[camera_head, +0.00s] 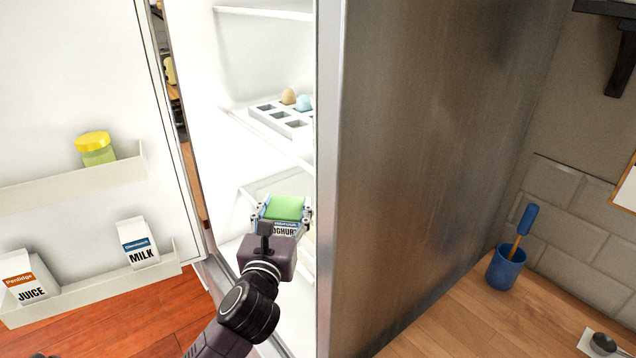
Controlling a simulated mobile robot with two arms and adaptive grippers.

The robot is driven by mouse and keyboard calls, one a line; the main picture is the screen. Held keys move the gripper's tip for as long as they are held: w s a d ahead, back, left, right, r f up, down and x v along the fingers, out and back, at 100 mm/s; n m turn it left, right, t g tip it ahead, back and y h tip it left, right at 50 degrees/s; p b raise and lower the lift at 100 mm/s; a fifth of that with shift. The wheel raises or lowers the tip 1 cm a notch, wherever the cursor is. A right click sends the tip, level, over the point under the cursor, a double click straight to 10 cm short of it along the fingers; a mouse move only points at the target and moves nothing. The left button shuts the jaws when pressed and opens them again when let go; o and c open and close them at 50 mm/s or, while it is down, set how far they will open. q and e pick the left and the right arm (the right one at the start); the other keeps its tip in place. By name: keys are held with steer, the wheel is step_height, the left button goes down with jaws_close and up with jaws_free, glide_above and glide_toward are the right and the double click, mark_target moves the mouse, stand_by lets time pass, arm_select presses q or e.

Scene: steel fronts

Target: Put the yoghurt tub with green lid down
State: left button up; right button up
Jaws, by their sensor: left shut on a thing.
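The yoghurt tub with green lid (285,208) is held in my left gripper (281,212), inside the open fridge (240,60) near its lower part. The green lid faces up and part of the tub's label shows above the gripper body. My left gripper is shut on the tub, with a finger at each side. The tub's underside is hidden by the gripper, so I cannot tell if it touches a shelf. My right gripper is not in view.
An egg tray (283,118) with two eggs sits on the shelf above. The open door at left holds a yellow-lidded jar (96,148), a milk carton (138,243) and a juice carton (28,279). The fridge's steel side (420,180) stands close right of my arm.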

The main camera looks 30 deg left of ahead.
arm_select(q)
steer(key=f+x, duration=0.1)
steer(key=x, duration=0.4)
steer(key=f+p+x, duration=0.1)
steer(key=x, duration=0.4)
steer(key=f+p+x, duration=0.1)
steer(key=x, duration=0.4)
steer(key=shift+d+f, duration=0.1)
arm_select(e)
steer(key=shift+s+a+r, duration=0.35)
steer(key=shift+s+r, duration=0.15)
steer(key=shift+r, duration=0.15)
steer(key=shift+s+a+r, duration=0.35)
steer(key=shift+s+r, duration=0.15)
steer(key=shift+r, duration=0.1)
